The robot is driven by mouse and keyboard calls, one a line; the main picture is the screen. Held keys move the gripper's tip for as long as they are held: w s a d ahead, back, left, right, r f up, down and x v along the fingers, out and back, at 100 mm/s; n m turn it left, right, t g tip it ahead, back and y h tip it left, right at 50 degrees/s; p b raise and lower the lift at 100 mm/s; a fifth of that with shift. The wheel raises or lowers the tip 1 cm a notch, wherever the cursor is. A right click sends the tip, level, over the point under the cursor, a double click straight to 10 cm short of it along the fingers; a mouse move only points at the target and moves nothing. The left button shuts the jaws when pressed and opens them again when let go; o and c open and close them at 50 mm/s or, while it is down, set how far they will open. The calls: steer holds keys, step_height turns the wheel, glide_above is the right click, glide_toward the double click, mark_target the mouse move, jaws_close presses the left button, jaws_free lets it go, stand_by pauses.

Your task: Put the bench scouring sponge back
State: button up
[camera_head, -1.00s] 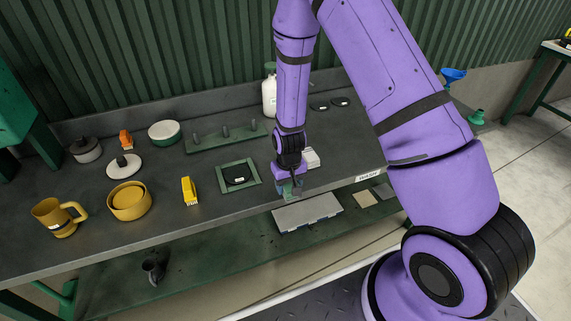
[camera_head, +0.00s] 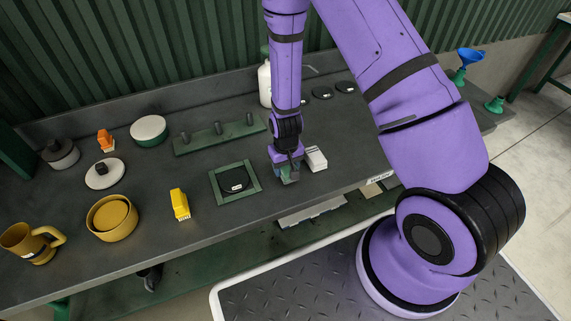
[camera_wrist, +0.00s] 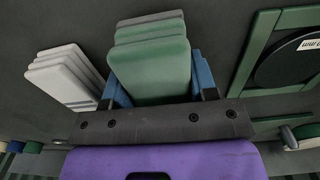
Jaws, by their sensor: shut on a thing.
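My gripper (camera_head: 287,172) is shut on a green layered block, which I take to be the scouring sponge (camera_head: 291,175). In the wrist view the sponge (camera_wrist: 152,70) sits between the blue fingers, its pale green face toward the camera. The gripper is over the bench (camera_head: 335,182) near its front edge, between a green square frame (camera_head: 253,195) with a black disc in it and a white block (camera_head: 316,158). I cannot tell whether the sponge touches the bench top.
The white layered block (camera_wrist: 62,75) is close beside the sponge. A green rack with pegs (camera_head: 220,138) and a white bottle (camera_head: 264,85) stand behind. A yellow brush (camera_head: 179,204), yellow bowl (camera_head: 112,218) and mug (camera_head: 30,243) are left. Black discs (camera_head: 345,87) lie behind, right.

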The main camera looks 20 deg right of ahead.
steer(key=shift+f, duration=0.7)
steer(key=shift+f, duration=0.15)
steer(key=o, duration=0.8)
